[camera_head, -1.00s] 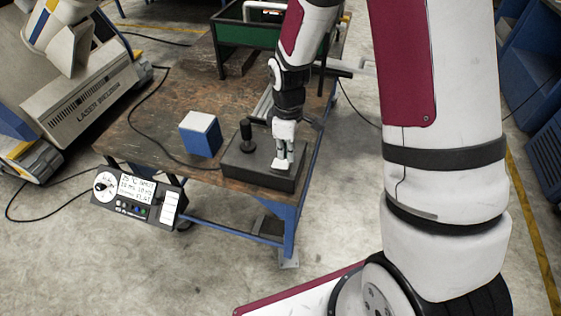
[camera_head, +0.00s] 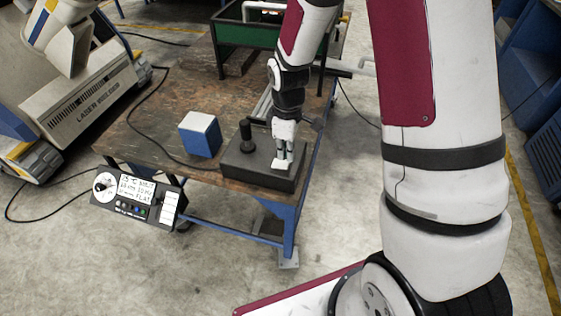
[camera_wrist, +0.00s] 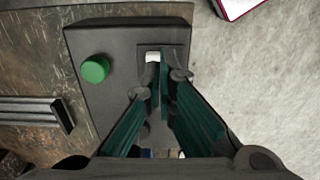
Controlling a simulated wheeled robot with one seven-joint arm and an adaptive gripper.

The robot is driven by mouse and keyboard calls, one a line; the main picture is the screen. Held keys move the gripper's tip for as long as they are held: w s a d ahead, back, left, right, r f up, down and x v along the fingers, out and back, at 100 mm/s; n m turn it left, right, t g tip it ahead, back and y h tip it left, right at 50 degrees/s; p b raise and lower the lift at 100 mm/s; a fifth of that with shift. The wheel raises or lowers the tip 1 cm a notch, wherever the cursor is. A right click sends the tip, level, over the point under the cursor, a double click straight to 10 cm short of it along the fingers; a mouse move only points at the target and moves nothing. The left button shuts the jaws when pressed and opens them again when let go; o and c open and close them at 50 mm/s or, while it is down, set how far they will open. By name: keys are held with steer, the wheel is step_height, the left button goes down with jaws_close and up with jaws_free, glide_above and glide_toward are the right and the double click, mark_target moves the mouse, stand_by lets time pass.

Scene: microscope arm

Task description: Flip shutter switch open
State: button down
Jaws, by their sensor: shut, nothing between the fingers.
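The dark grey control box (camera_head: 240,166) sits on the front right of the worktable. An upright dark knob (camera_head: 246,133) stands on its left part; in the wrist view the knob's top is green (camera_wrist: 95,69). A small white piece (camera_wrist: 153,57), apparently the shutter switch, shows in a recess on the box top. My gripper (camera_head: 282,165) points down at the right part of the box. It is shut and empty, with its fingertips (camera_wrist: 160,68) close to the white piece. I cannot tell whether they touch it. The fingers partly cover the recess.
A blue-and-white cube (camera_head: 200,134) stands left of the box on the worktable (camera_head: 150,128). A panel with a display (camera_head: 137,192) hangs at the table's front edge. A green bin (camera_head: 240,47) stands at the back. A black cable runs across the table.

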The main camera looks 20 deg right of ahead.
mark_target(286, 163)
steer(key=shift+f+b, duration=0.5)
steer(key=shift+f, duration=0.75)
stand_by(0.8)
steer(key=shift+r+p, duration=1.75)
steer(key=shift+r, duration=1.8)
steer(key=shift+r, duration=0.25)
steer(key=s+r+m+t, duration=0.2)
steer(key=s+r+m, duration=0.2)
steer(key=s+r, duration=0.55)
steer(key=s+r+m+t, duration=0.2)
steer(key=s+r+m, duration=0.15)
steer(key=r, duration=1.05)
steer(key=s+r+m+t, duration=0.1)
steer(key=s+r+m, duration=0.2)
steer(key=s, duration=0.6)
steer(key=shift+r+t, duration=0.3)
